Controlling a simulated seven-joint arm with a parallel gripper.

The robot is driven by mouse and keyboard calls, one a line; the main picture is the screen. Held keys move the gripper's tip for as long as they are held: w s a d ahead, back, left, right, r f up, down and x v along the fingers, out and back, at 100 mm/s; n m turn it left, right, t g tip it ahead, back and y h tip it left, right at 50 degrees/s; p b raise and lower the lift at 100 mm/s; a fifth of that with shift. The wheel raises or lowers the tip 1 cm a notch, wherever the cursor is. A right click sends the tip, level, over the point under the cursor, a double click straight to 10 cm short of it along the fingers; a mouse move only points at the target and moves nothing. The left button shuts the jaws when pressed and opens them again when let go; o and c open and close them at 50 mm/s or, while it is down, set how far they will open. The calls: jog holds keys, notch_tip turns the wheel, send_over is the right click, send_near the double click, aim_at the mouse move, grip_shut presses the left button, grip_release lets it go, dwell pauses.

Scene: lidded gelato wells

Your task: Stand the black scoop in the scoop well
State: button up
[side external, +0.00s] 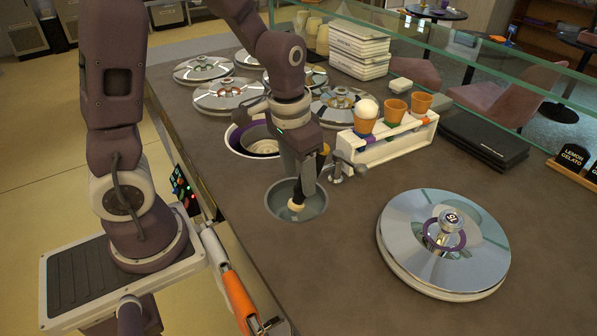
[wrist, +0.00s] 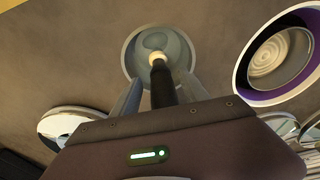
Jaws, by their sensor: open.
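The black scoop (wrist: 163,88) stands head down in the scoop well (side external: 275,207), a grey round well in the counter. Its pale collar (side external: 296,206) shows at the well, and its black handle rises at a tilt. In the wrist view its head lies inside the well's rim (wrist: 131,52). My gripper (side external: 302,182) is over the well, pointing down. Its fingers are open, one on each side of the handle, and the handle runs up between them in the wrist view. The side view hides part of the handle behind my fingers.
An open gelato well (side external: 235,137) with a purple band is just behind. A large shiny lid (side external: 400,222) lies at front right. A white rack (side external: 390,148) with cones stands at right. Several lids (side external: 228,94) cover the back. An orange-handled tool (side external: 238,292) is at the front edge.

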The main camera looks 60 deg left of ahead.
jog(key=shift+r, duration=0.15)
notch_tip(320, 180, up, 9)
jog(key=s+d+r+t, duration=0.1)
jog(key=s+r+t, duration=0.1)
jog(key=s, duration=0.5)
jog(key=s+d+r+t, duration=0.2)
jog(key=s+r, duration=0.1)
jog(key=s, duration=0.4)
jog(key=shift+w, duration=0.1)
dwell(0.4)
